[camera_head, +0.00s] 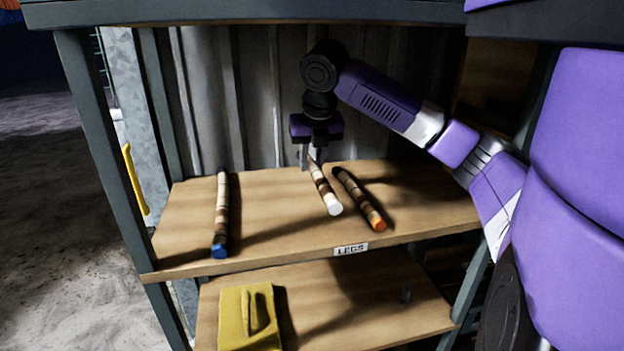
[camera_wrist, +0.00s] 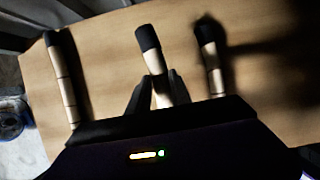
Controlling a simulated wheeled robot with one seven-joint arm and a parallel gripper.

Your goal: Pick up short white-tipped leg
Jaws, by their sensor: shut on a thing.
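The short white-tipped leg (camera_head: 325,190) is banded in brown and cream, with its white end toward the front of the shelf. My gripper (camera_head: 313,160) reaches down from above and is shut on this leg near its rear part. In the wrist view the same leg (camera_wrist: 148,42) shows a dark end and lies between the two fingers of my gripper (camera_wrist: 158,88). Its white tip is hidden there. In the head view the leg looks at or very close to the shelf board; I cannot tell if it touches.
An orange-tipped leg (camera_head: 358,197) lies close to the right, and a blue-tipped leg (camera_head: 221,215) lies farther left. The wooden shelf (camera_head: 275,235) carries a "LEGS" label (camera_head: 351,249). A yellow object (camera_head: 249,318) sits on the lower shelf. Metal posts and a corrugated back wall bound the space.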

